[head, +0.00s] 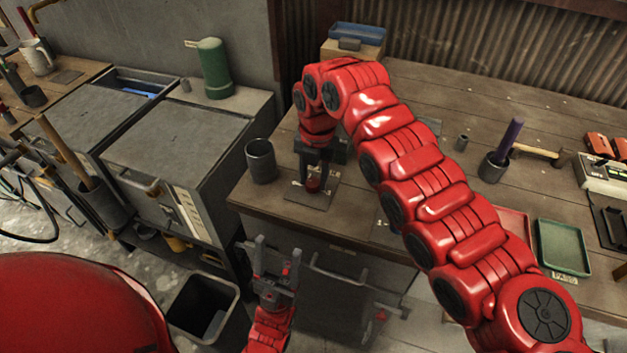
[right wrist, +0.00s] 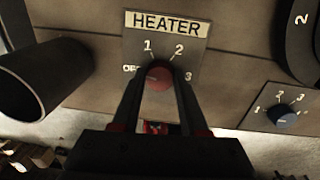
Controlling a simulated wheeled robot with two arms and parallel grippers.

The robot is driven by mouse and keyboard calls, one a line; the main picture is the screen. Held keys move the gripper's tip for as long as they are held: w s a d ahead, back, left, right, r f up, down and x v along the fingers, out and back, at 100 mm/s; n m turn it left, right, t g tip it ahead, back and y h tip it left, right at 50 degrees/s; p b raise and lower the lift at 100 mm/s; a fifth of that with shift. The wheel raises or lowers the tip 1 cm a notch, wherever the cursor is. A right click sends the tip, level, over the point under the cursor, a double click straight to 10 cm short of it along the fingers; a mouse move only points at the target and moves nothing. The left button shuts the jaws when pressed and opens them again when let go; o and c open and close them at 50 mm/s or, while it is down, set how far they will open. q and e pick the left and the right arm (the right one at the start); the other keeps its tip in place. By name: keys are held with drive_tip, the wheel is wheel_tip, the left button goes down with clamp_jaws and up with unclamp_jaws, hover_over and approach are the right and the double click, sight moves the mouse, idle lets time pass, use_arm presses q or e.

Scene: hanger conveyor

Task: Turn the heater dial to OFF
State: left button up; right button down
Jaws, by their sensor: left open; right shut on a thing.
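The heater dial (head: 313,186) is a small red knob on a metal plate (head: 322,201) near the bench's front edge. In the right wrist view the heater dial (right wrist: 159,78) sits below a HEATER label (right wrist: 166,23), ringed by the marks OFF, 1, 2 and 3. My right gripper (head: 315,176) reaches down over it, shut on the knob; its fingers (right wrist: 160,88) lie on either side. A faint pale mark at the knob's left seems to face OFF, but is too small to be sure. My left gripper (head: 278,248) is open and empty in front of the bench.
A dark cup (head: 261,161) stands left of the plate. A second, blue-grey dial (right wrist: 285,115) is at right in the wrist view. A green tray (head: 563,247) lies at the bench's right front. A bin (head: 202,303) stands on the floor beside my left gripper.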

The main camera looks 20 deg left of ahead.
drive_tip(key=shift+w+n, duration=0.1)
drive_tip(key=shift+n, duration=0.7)
drive_tip(key=shift+c, duration=2.1)
unclamp_jaws()
drive_tip(key=shift+r, duration=0.1)
drive_tip(key=shift+r, duration=0.4)
wheel_tip(320, 180, up, 8)
wheel_tip(320, 180, up, 8)
drive_tip(key=p, duration=0.7)
hover_over(315, 181)
drive_tip(key=shift+d+r+p, duration=0.2)
drive_tip(key=shift+d+p, duration=0.1)
